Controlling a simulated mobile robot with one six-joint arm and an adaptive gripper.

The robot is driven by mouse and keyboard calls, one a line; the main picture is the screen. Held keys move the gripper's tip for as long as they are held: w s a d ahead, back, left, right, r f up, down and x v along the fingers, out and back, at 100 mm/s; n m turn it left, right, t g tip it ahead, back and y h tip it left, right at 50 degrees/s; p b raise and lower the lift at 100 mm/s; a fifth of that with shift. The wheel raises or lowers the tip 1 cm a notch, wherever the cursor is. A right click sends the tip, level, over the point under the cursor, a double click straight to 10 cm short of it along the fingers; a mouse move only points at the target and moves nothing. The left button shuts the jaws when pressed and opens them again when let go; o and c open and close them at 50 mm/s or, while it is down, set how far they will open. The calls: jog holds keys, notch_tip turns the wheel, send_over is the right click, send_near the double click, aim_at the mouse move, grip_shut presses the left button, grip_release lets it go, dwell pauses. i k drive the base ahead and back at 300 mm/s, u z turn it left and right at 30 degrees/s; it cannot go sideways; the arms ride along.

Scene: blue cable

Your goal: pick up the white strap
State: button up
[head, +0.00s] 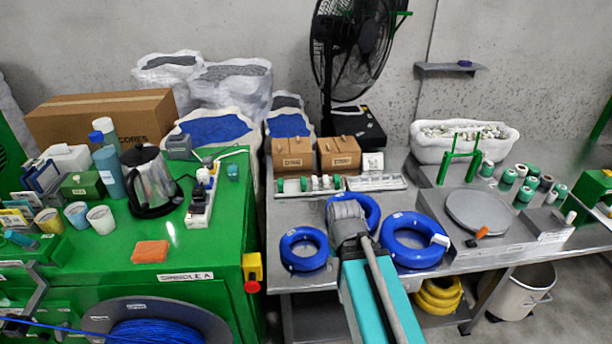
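A small white piece (440,240), which looks like the white strap, sits across the right side of the right-hand blue cable coil (400,256). The coil lies flat on the grey metal bench. Another blue coil (303,262) lies to the left, and a third (372,208) is partly hidden behind my arm. My teal and grey arm reaches up from the bottom centre, between the left and right coils. Its grey joint shows in front of the third coil. My gripper's fingers do not show, so I cannot tell what they hold.
A round grey plate (477,211) and an orange-handled tool (481,234) are right of the coils. A white-and-grey tray (376,182) and cardboard boxes (339,152) stand behind. The green cabinet (213,250) is left, beyond a narrow gap. Yellow coils (438,296) lie below the bench.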

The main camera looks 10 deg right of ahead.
aim_at(315, 182)
jog(key=i, duration=1)
jog(key=z, duration=0.05)
